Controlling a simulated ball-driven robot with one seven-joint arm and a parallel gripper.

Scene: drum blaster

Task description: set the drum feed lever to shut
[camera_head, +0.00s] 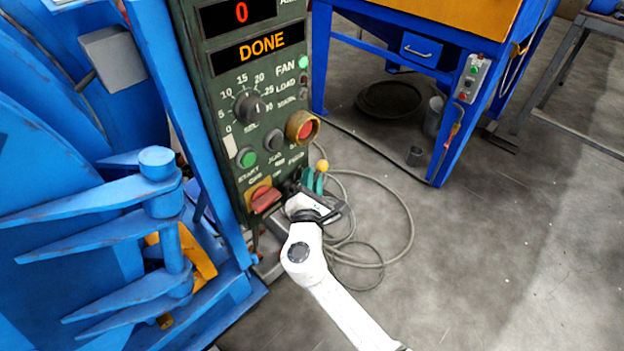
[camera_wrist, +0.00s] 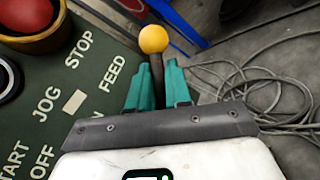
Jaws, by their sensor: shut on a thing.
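The drum feed lever is a dark rod with a yellow ball knob (camera_head: 321,165), at the lower right edge of the green control panel (camera_head: 228,110). In the wrist view the lever's yellow knob (camera_wrist: 153,39) stands out above my teal fingers, beside the FEED lettering. My gripper (camera_head: 314,181) is shut on the lever; in the wrist view its fingers (camera_wrist: 158,82) sit on both sides of the rod just below the knob. The rod's lower part is hidden behind the fingers and the grey gripper plate. I cannot read the lever's setting marks.
The panel bears a red stop button (camera_head: 301,127), a green start button (camera_head: 246,157), a red switch handle (camera_head: 264,199) and a display reading DONE (camera_head: 262,46). Blue machine hinges (camera_head: 155,200) stand at left. Loose cable (camera_head: 385,235) lies on the floor; open floor is at right.

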